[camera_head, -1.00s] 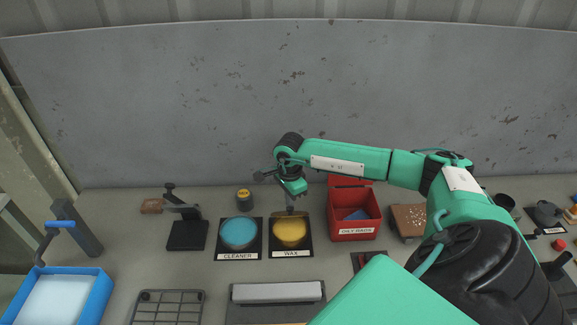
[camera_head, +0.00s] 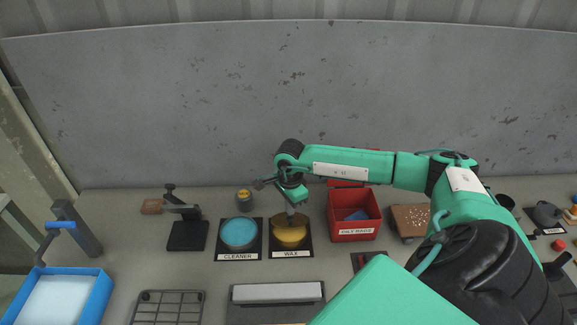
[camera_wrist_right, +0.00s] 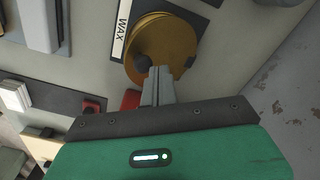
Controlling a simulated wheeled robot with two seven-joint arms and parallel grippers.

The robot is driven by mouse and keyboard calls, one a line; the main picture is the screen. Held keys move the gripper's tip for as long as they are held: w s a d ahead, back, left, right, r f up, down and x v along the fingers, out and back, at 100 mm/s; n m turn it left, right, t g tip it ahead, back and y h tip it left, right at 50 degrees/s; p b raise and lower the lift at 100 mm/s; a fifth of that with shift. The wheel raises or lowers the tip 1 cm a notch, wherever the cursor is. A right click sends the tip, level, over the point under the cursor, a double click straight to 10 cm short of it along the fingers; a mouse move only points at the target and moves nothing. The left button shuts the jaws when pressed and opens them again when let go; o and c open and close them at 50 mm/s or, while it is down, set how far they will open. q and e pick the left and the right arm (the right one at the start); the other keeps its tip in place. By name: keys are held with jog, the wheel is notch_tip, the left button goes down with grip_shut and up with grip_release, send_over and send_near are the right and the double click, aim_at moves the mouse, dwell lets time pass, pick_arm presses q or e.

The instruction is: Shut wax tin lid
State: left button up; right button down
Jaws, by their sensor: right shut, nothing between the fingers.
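The wax tin (camera_head: 290,239) is a round golden tin on a black pad labelled WAX. Its lid (camera_head: 281,220) lies over the top, and the yellow inside no longer shows. In the right wrist view the lid (camera_wrist_right: 165,38) is a golden disc with a dark round knob, and a second rim shows beside it. I cannot tell whether it is fully down. My right gripper (camera_head: 291,212) is shut and empty, pointing down at the lid's back part. In the wrist view its fingertips (camera_wrist_right: 159,72) are at the lid's edge beside the knob, apparently touching. My left gripper is out of view.
An open blue cleaner tin (camera_head: 239,233) stands just left of the wax tin. A red oily-rags bin (camera_head: 353,231) stands close on the right. A small yellow-topped jar (camera_head: 244,200) is behind. A grey wall (camera_head: 200,100) closes off the back.

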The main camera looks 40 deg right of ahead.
jog(key=shift+f+b, duration=2.75)
jog(key=shift+f, duration=0.55)
jog(key=shift+r+p, duration=1.85)
jog(key=shift+r, duration=2.75)
jog(key=shift+f, duration=0.1)
